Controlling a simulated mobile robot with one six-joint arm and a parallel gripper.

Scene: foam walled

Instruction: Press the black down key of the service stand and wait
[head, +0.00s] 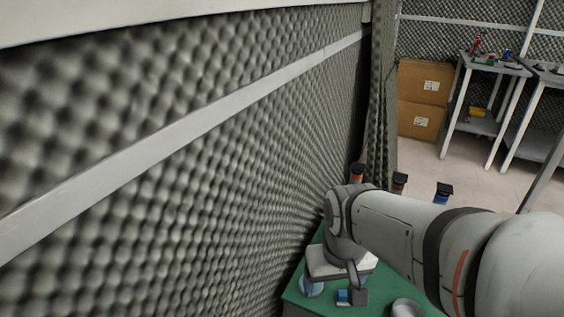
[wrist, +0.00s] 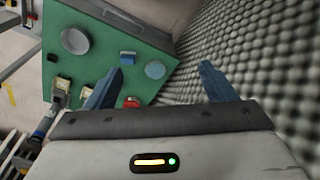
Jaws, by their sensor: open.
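My gripper (wrist: 161,68) is open and empty in the wrist view, its two blue fingers spread apart. The fingers stand over the edge of a green tabletop (wrist: 105,28) and the foam wall. In the head view my arm comes in from the right, with the hand over the green top (head: 293,292) close to the wall. I cannot make out a service stand or its black down key in either view. A small dark-and-blue block (wrist: 128,58) lies on the green top near the left finger; it also shows in the head view (head: 343,297).
A grey bowl (wrist: 75,41), a round blue-grey item (wrist: 155,69) and a red item (wrist: 132,102) are on the green top. The foam wall (head: 180,160) rises close beside it. Cardboard boxes (head: 424,95) and shelves (head: 490,66) stand farther back, with open floor before them.

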